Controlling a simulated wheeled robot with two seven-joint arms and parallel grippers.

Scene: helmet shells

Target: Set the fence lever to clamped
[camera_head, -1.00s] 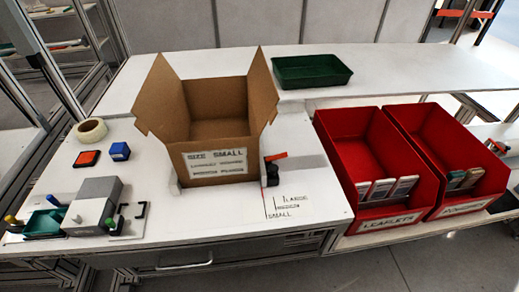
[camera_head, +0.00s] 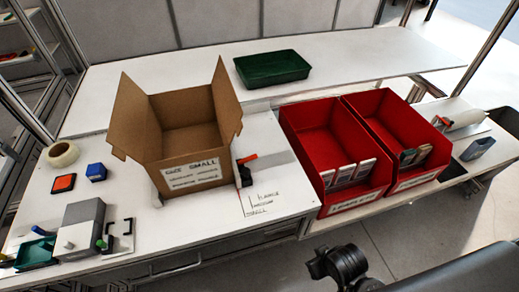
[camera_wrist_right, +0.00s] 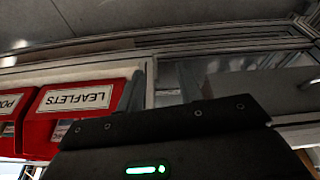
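The fence lever (camera_head: 247,158) is a small orange-red handle on a black mount (camera_head: 243,175), at the right side of the open cardboard box (camera_head: 190,178) in the head view. It points up and to the right; I cannot tell its setting. My right arm (camera_head: 440,275) shows at the bottom right, well short of the lever. In the right wrist view my right gripper (camera_wrist_right: 160,82) has its two fingers apart with nothing between them, facing the bench front. My left gripper is not in view.
Red leaflet bins (camera_head: 325,210) stand right of the lever. A green tray (camera_head: 272,68) lies on the back table. A tape roll (camera_head: 62,154), ink pad (camera_head: 64,183), blue block (camera_head: 96,172) and grey device (camera_head: 82,226) are at left. The table's front strip (camera_head: 200,220) is clear.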

